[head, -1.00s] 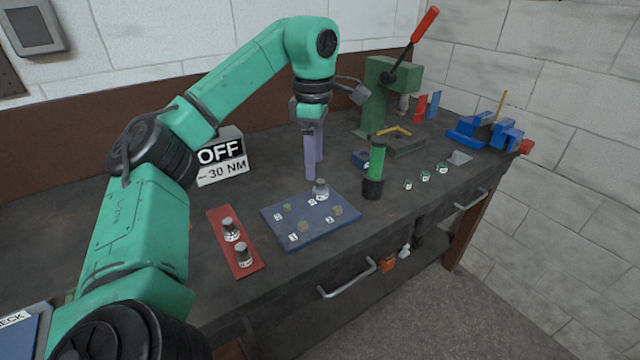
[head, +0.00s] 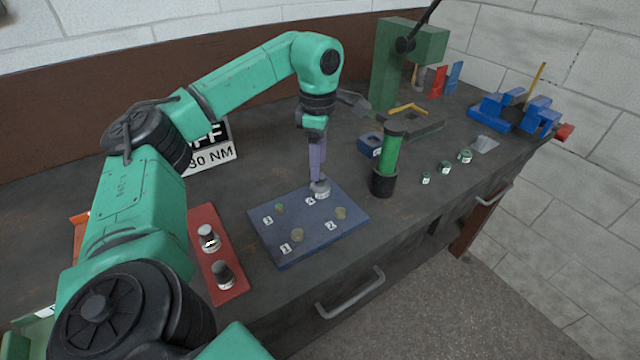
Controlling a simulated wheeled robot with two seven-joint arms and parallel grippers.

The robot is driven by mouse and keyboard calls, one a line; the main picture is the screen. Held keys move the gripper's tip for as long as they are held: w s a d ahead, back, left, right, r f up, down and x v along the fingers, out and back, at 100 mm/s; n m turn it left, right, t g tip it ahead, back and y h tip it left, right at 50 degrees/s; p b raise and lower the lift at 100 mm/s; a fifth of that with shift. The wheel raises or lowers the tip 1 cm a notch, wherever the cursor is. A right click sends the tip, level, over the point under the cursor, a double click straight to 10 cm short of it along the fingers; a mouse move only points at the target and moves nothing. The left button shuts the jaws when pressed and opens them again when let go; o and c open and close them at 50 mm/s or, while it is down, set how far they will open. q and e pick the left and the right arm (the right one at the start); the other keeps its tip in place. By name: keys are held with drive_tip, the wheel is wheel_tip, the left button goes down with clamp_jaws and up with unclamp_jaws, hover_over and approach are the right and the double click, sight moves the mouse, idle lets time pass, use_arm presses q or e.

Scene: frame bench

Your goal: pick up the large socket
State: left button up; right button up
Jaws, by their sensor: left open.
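A grey metal socket (head: 320,189) stands upright at the back right of the blue numbered board (head: 275,252). My left gripper (head: 318,175) points down right over it, its fingertips at the socket's top. The jaws are open, seen nearly edge-on; I cannot tell whether they straddle the socket or touch it. Two more dark-topped sockets stand on the red tray (head: 205,217) to the left, one behind (head: 208,237) and one in front (head: 222,276). Which socket is the largest is hard to tell. My right gripper is not in view.
A green-handled tool stands in a black holder (head: 383,182) right of the board. A sign box (head: 212,155) stands behind my left arm.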

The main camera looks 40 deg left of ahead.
sight(320, 184)
use_arm(q)
drive_tip(key=f, duration=0.4)
drive_tip(key=shift+s+d+f+p, duration=0.15)
drive_tip(key=shift+d+p, duration=0.05)
drive_tip(key=shift+p, duration=0.15)
clamp_jaws()
